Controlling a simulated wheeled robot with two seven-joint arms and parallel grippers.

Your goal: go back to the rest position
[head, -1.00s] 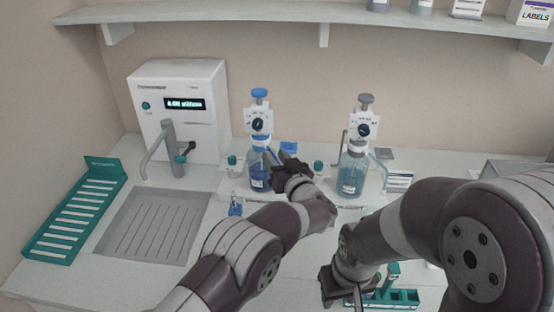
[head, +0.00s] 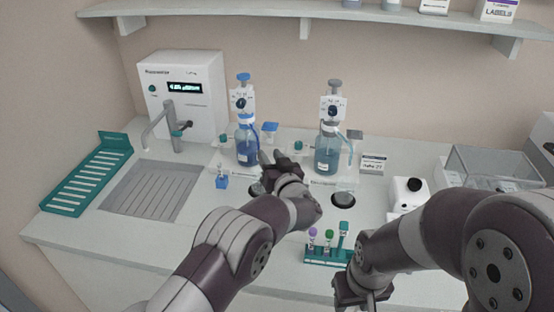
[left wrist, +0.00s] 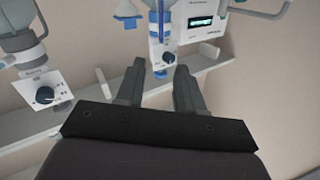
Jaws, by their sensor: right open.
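My left gripper (head: 268,160) is in front of the two bottle dispensers, beside the foot of the blue one (head: 246,140). In the left wrist view its two fingers (left wrist: 158,88) are apart with nothing between them. My right gripper (head: 362,296) is low at the front, pointing down, beside the teal tube rack (head: 325,256). It is open; its fingertips are partly cut off by the picture edge. The rack holds several capped tubes.
The grey-topped dispenser (head: 327,150) stands right of the blue one. A white dispensing machine (head: 190,75) and a teal slotted rack (head: 88,178) are at left, a clear box (head: 495,165) at right. A shelf (head: 270,12) runs above. The bench front left is clear.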

